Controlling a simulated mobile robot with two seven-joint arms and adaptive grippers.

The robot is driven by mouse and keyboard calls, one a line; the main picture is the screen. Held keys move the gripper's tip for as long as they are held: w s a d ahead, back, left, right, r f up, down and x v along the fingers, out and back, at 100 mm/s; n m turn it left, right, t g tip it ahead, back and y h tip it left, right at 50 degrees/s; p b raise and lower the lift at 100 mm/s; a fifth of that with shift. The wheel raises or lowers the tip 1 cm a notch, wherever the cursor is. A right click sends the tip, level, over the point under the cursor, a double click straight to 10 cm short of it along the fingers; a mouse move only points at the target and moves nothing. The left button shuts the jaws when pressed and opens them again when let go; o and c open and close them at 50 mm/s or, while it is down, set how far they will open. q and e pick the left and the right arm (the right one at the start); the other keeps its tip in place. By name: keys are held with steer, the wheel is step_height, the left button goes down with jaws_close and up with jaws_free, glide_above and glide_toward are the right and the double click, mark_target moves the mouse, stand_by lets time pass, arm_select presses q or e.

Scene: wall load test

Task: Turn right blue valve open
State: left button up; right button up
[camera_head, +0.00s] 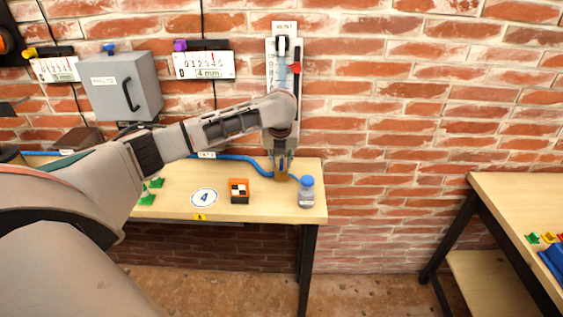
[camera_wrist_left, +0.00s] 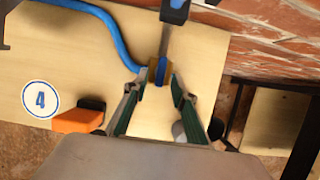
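A brass-coloured valve with a blue handle (camera_wrist_left: 160,71) sits at the end of a blue hose, by the back right of the table; in the head view the valve body (camera_head: 282,176) is partly hidden by my left gripper. My left gripper (camera_head: 282,160) reaches down over it from above. In the left wrist view the gripper (camera_wrist_left: 157,88) is open, its two fingertips apart on either side of the valve, with visible gaps. I cannot tell how far the handle is turned. My right gripper is not in view.
On the wooden table (camera_head: 265,211) stand a blue-capped jar (camera_head: 306,193), close to the right of the valve, and an orange block (camera_head: 239,191). The blue hose (camera_head: 236,158) runs left. A vertical gauge (camera_head: 270,62) hangs on the brick wall behind my arm.

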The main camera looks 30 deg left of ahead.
arm_select(q)
steer(key=shift+w+a+f, duration=0.1)
steer(key=shift+w+f, duration=0.05)
steer(key=shift+f, duration=0.35)
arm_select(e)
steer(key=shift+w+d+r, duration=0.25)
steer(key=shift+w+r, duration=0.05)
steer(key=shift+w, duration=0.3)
arm_select(q)
jaws_close()
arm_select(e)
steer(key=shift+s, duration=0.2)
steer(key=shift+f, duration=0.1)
